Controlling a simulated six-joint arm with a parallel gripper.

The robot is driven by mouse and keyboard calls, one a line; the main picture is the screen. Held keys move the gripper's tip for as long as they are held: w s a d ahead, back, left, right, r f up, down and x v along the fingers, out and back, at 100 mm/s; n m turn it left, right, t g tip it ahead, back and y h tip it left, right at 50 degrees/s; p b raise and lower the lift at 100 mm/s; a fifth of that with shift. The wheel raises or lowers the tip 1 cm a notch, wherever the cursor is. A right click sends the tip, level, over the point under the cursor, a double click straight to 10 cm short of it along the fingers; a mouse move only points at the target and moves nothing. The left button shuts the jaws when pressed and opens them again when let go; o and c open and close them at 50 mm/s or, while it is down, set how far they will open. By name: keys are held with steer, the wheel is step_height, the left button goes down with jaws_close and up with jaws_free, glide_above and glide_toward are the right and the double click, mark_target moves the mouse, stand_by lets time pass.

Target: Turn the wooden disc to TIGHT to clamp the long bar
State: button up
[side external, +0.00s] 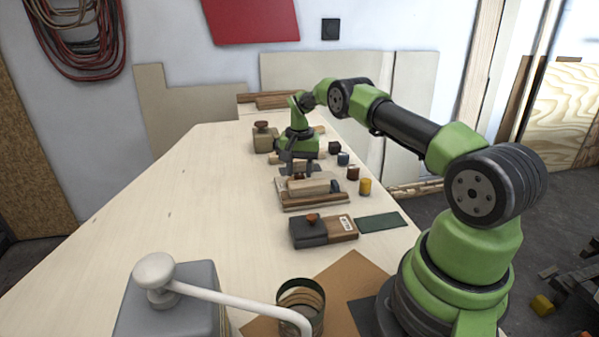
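My gripper (297,170) points down over the far end of a small wooden fixture (318,208) in the middle of the bench. Its fingers are small and dark here, and I cannot tell whether they are apart or closed on something. A reddish-brown piece shows by the fingertips, partly hidden; I cannot tell if it is the wooden disc. A pale wooden block (308,187) lies on the fixture, with a long brown bar (312,201) along its near side. No TIGHT mark is readable.
Nearer stands a dark box with a brown knob (311,218) and a labelled wooden end, beside a green mat (381,222). Small dark, brown and yellow cylinders (364,187) stand right of the fixture. A grey block with a white lever (230,300) and a tin (300,300) are in front. The bench's left is clear.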

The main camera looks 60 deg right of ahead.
steer(key=shift+f, duration=0.6)
steer(key=c, duration=0.7)
steer(key=shift+o, duration=0.2)
steer(key=n, duration=0.4)
steer(key=shift+n, duration=0.3)
steer(key=shift+r+n, duration=0.1)
steer(key=shift+n, duration=2.2)
steer(key=shift+w, duration=0.1)
